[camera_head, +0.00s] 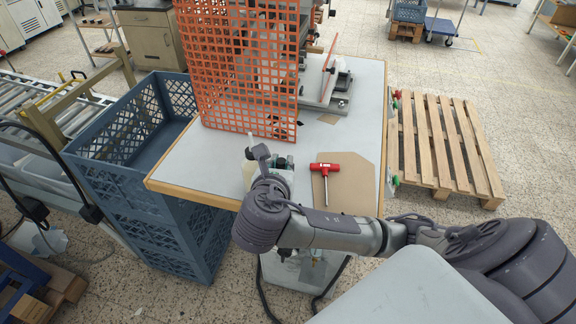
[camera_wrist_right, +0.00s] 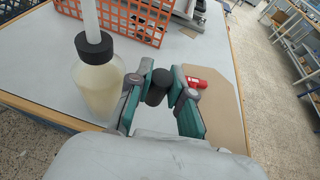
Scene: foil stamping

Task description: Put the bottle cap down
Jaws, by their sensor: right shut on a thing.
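My right gripper (camera_wrist_right: 163,76) is shut on a small black bottle cap (camera_wrist_right: 157,90), held between its two fingertips in the right wrist view. In the head view the gripper (camera_head: 281,163) is over the front part of the table, and my wrist partly hides it. A bottle (camera_wrist_right: 99,86) with pale contents, a black collar and a white spout stands upright just left of the gripper. In the head view the bottle (camera_head: 249,172) is mostly hidden behind my wrist. My left gripper is not in view.
A red T-handled tool (camera_head: 325,168) lies on a brown board (camera_head: 350,186) right of the gripper. An orange mesh guard (camera_head: 238,70) stands behind, beside a machine (camera_head: 332,82). The grey table (camera_head: 205,160) has free room at left. Blue crates (camera_head: 125,185) stand beside it.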

